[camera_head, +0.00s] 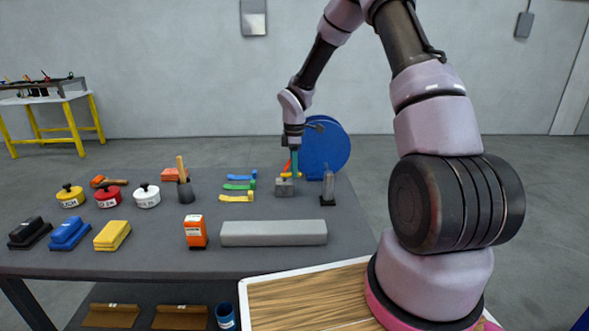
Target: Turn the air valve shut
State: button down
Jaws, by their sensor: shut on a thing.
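The air valve appears to be the small grey block (284,188) near the right end of the grey table, with a thin orange-red lever (288,167) rising from it. My gripper (295,175) points down right at the valve, with teal fingers beside the lever. The fingers are shut on what looks like the lever. The exact contact is too small to see, and the fingers partly cover the valve. A yellow piece shows just behind the block.
A blue disc (325,148) stands close behind my gripper. A grey bottle-like object (328,188) stands just right of the valve.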

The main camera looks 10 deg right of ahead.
jog(key=shift+s+m, duration=0.1)
jog(key=shift+m, duration=0.2)
jog(key=m, duration=0.3)
jog(key=s+m, duration=0.1)
jog(key=shift+s+a, duration=0.1)
jog(key=shift+a, duration=0.25)
jog(key=m, duration=0.3)
jog(key=a+m, duration=0.1)
jog(key=m, duration=0.1)
jog(key=shift+s, duration=0.4)
jog(key=m, duration=0.3)
jog(key=a+m, duration=0.1)
jog(key=shift+s+a, duration=0.1)
jog(key=shift+s, duration=0.15)
jog(key=shift+a+m, duration=0.3)
jog(key=shift+m, duration=0.75)
jog(key=shift+a+m, duration=0.25)
jog(key=shift+m, duration=0.8)
jog(key=c, duration=0.8)
grip_release()
